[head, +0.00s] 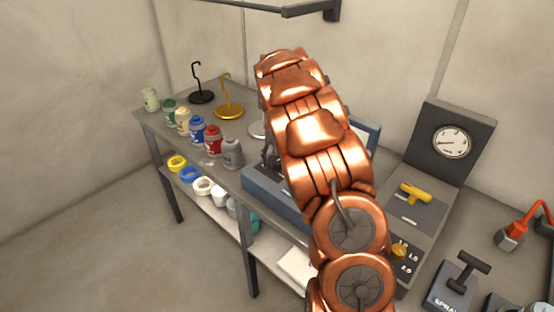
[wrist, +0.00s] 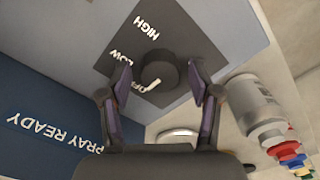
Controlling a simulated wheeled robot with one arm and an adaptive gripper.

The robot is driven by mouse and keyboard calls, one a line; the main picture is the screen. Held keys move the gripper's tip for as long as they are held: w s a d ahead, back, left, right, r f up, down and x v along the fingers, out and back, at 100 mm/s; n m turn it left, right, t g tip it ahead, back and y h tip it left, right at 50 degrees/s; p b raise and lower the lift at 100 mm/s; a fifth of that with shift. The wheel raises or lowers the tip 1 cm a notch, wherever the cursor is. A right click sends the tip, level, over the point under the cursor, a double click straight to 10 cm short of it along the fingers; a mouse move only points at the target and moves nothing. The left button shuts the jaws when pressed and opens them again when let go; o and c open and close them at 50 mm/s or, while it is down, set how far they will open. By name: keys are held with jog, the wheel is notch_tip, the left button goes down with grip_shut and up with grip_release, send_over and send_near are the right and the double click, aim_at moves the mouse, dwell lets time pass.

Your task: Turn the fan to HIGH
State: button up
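The fan's dark round knob (wrist: 160,70) sits on a black square plate (wrist: 185,40) in the wrist view. White labels HIGH, LOW and OFF run along the plate, upside down in this view. The knob's white pointer mark lies beside OFF. My gripper (wrist: 150,74) is open, with one finger on each side of the knob and a visible gap to both. In the head view my copper arm hides most of the gripper and the knob. The blue-grey control box (head: 270,192) shows to the left of the arm.
Several paint jars, including a red one (head: 213,141) and a grey one (head: 233,153), line the bench's left edge. A gold hook stand (head: 229,110) is behind them. A blue SPRAY READY panel (wrist: 50,125) is beside the dial. A gauge box (head: 449,142) stands right.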

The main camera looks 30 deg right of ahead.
jog(key=c, duration=1)
jog(key=shift+o, duration=0.2)
jog(key=shift+m+b, duration=0.3)
jog(key=m+b, duration=0.2)
jog(key=m, duration=0.1)
jog(key=shift+w+m, duration=0.1)
jog(key=shift+m, duration=0.3)
jog(key=m+b, duration=0.2)
jog(key=m, duration=0.3)
jog(key=shift+b, duration=0.3)
jog(key=m+b, duration=0.1)
jog(key=m, duration=0.6)
jog(key=shift+m+b, duration=0.3)
jog(key=m, duration=0.6)
jog(key=shift+r+m, duration=0.1)
jog(key=shift+m, duration=0.3)
